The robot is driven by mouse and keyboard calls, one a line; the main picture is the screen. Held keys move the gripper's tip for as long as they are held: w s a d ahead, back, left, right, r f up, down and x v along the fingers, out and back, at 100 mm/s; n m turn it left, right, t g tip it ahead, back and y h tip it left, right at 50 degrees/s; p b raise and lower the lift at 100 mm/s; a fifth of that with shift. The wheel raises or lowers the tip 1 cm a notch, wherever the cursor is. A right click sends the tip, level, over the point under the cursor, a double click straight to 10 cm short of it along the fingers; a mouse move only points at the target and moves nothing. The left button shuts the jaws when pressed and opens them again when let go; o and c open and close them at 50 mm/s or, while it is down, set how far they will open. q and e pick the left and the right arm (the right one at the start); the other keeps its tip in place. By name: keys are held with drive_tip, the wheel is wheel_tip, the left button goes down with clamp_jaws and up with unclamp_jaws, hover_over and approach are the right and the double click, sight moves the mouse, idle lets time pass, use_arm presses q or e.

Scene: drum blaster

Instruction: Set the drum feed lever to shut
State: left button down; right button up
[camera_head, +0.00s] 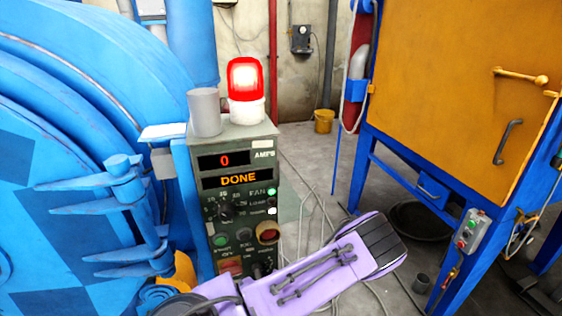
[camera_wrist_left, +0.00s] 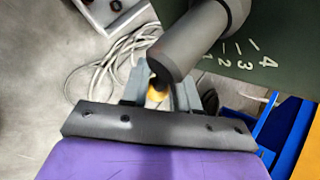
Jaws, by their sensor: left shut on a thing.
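In the left wrist view my left gripper (camera_wrist_left: 162,88) is shut on the dark grey feed lever (camera_wrist_left: 195,40), a thick round bar whose end sits between the fingers. A dark green plate (camera_wrist_left: 285,40) behind it carries white tick marks and numerals up to 4. The lever covers the low-number end of this scale, so I cannot tell its exact setting. In the head view my purple arm crosses the bottom; its fingers and the lever are not visible there. The control box (camera_head: 240,150) shows 0 AMPS and DONE. My right gripper is in neither view.
A lit red beacon (camera_head: 245,80) stands on the control box. The big blue drum machine (camera_head: 60,130) fills the left. An orange cabinet (camera_head: 460,80) on a blue frame stands at right. Loose cables (camera_wrist_left: 120,55) lie on the floor. A yellow bucket (camera_head: 324,121) is at the back.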

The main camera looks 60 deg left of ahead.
use_arm(q)
drive_tip(key=shift+s+f, duration=0.1)
drive_tip(key=c, duration=1.2)
unclamp_jaws()
drive_tip(key=p+v, duration=0.1)
drive_tip(key=v, duration=0.9)
drive_tip(key=shift+d+r, duration=0.1)
drive_tip(key=shift+r, duration=0.15)
